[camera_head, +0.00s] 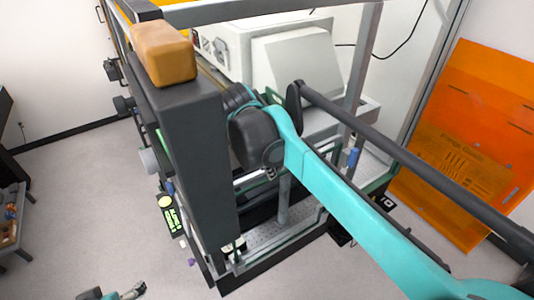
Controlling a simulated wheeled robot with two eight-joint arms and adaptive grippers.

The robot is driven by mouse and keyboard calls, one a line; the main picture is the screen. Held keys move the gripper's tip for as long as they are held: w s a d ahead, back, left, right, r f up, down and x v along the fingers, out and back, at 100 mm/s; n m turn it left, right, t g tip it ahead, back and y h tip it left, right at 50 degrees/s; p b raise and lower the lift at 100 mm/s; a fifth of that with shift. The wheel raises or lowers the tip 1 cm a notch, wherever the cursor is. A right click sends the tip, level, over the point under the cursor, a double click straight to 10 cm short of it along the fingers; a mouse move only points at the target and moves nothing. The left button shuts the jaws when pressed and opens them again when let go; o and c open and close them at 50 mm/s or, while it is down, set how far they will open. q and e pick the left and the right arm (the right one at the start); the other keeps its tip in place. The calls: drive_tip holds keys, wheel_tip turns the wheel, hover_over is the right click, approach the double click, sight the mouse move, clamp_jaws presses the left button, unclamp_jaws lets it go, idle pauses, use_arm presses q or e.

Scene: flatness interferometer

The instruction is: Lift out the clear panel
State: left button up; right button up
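I cannot make out a clear panel for certain. My teal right arm runs from the lower right to the machine's middle and ends in black rounded parts by the dark column. My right gripper (247,112) seems to be there, but its fingertips are hidden or merge with dark parts; no held thing shows. A small teal, black and grey part at the bottom left edge may belong to my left arm, but I cannot tell its gripper state. The machine's metal frame (358,75) stands around a pale box-like unit (290,62).
A dark upright column (205,185) carries an orange-brown block (163,52). A large orange sheet (462,150) with dark markings stands at the right. A dark table (12,225) with small items is at the far left. The grey floor (85,190) between is mostly clear.

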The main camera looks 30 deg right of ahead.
drive_tip(key=d+f, duration=0.1)
drive_tip(key=w+d+f+n, duration=0.1)
drive_tip(key=f, duration=0.1)
drive_tip(key=d+f+n, duration=0.1)
drive_tip(key=f, duration=0.1)
drive_tip(key=shift+w+d+g+p, duration=0.15)
drive_tip(key=shift+w+g+p, duration=0.15)
drive_tip(key=shift+w+p, duration=0.1)
drive_tip(key=shift+d+f, duration=0.2)
drive_tip(key=shift+f, duration=0.25)
drive_tip(key=shift+s+h, duration=0.1)
drive_tip(key=shift+h, duration=0.2)
clamp_jaws()
drive_tip(key=shift+c, duration=2.2)
unclamp_jaws()
